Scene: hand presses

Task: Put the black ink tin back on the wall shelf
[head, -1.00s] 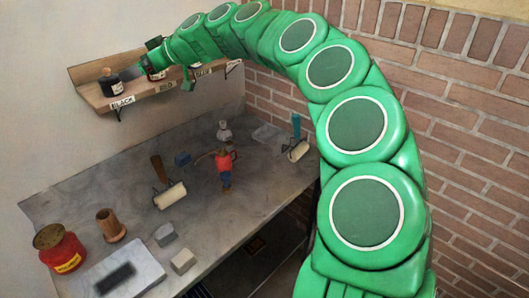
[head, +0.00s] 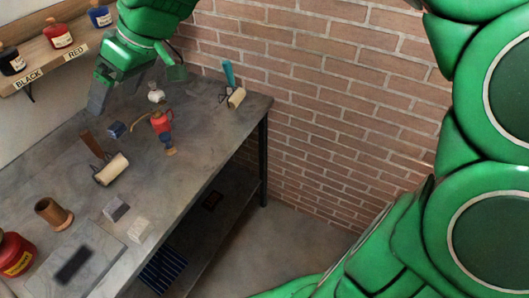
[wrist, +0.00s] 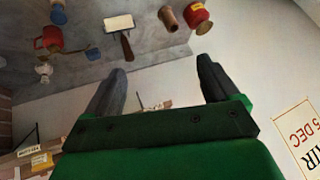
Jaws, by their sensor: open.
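The black ink tin (head: 12,62) stands upright on the wall shelf (head: 52,57) at the left edge of the head view, just behind the BLACK label (head: 28,79). My gripper (head: 98,100) is to the right of the shelf and lower, above the table. It is apart from the tin. In the wrist view my gripper (wrist: 162,68) has its two grey fingers wide apart with nothing between them. I cannot make out the black tin in the wrist view.
A red ink tin (head: 58,33) and a blue ink tin (head: 99,14) stand further along the shelf. The table (head: 190,130) holds a roller (head: 111,169), a wooden cup (head: 52,214), a red can (head: 14,256) and a red-bodied oiler (head: 160,121). A brick wall bounds the right.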

